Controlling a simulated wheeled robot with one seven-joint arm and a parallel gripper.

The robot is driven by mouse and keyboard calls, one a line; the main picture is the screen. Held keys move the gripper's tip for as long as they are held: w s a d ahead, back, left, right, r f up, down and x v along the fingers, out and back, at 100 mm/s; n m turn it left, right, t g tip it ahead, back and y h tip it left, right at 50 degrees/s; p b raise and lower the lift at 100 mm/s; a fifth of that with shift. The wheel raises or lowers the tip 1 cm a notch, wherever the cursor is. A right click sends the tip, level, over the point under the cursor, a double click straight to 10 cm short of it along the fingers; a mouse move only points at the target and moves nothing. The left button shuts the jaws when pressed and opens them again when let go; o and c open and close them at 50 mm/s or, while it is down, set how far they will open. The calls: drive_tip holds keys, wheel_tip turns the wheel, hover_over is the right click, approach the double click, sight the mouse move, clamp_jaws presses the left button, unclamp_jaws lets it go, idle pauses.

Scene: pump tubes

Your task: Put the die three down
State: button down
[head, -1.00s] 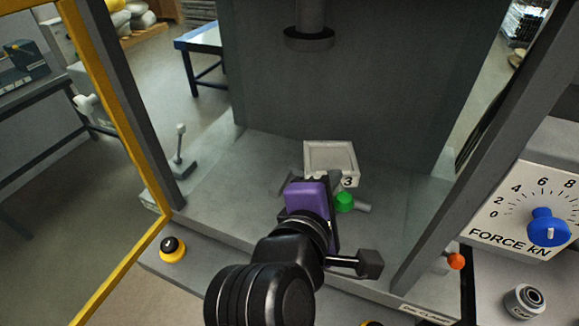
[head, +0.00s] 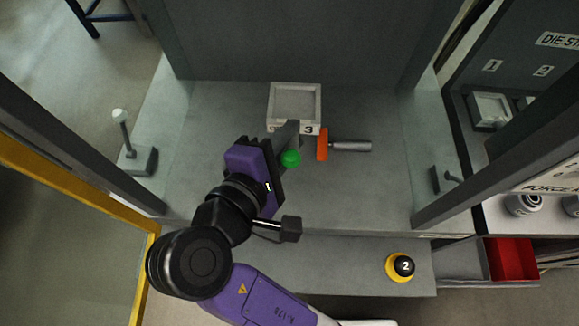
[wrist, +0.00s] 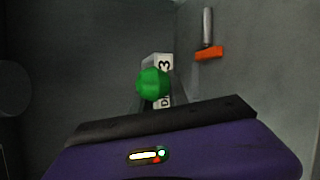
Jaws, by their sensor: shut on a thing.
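A green ball (head: 291,158) sits by the fingers, just in front of the label. In the wrist view the green ball (wrist: 153,84) partly covers the label of the die (wrist: 160,66). The fingertips' contact is mostly hidden. I cannot tell whether the die touches the bed.
A white-knobbed lever (head: 120,116) stands at left. Grey frame posts flank the bed.

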wheel_tip(320, 180, down, 14)
drive_tip(key=shift+f, duration=0.15)
idle(0.4)
drive_tip(key=shift+f+b, duration=0.1)
drive_tip(key=shift+b, duration=0.2)
drive_tip(key=c, duration=1.6)
unclamp_jaws()
drive_tip(key=shift+f, duration=0.1)
drive_tip(key=shift+o, duration=0.2)
drive_tip(key=shift+s+a+r, duration=0.1)
drive_tip(key=shift+s+r, duration=0.1)
drive_tip(key=v, duration=1.1)
drive_tip(key=shift+s+b, duration=0.25)
drive_tip(key=shift+b, duration=0.2)
drive_tip(key=shift+a+r, duration=0.1)
